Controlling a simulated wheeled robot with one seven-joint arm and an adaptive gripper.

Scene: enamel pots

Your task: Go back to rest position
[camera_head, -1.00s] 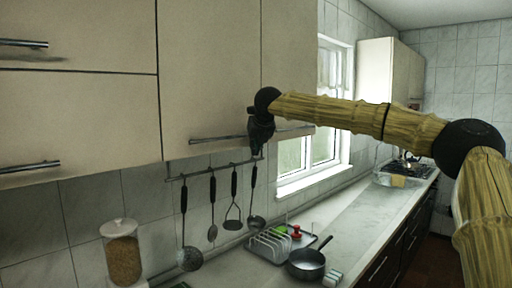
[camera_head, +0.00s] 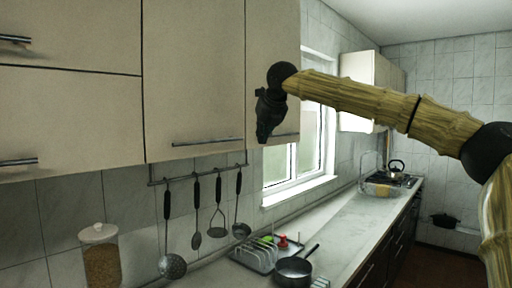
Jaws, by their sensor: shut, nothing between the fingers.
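My gripper (camera_head: 264,136) is black and hangs pointing down at the end of my wood-textured arm. It is in front of the beige wall cabinets, near the right end of the long cabinet handle (camera_head: 208,141). Its fingers are together and it holds nothing. It is well above the counter and apart from the things on it. I cannot tell from this view how far it is from the cabinet door behind it.
Below are a dish rack (camera_head: 256,254), a dark pan (camera_head: 294,270) and a jar (camera_head: 100,257) on the counter (camera_head: 335,235). Several utensils hang from a rail (camera_head: 200,174). A kettle (camera_head: 397,166) stands on the far stove. A dark pot (camera_head: 445,220) shows at the right.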

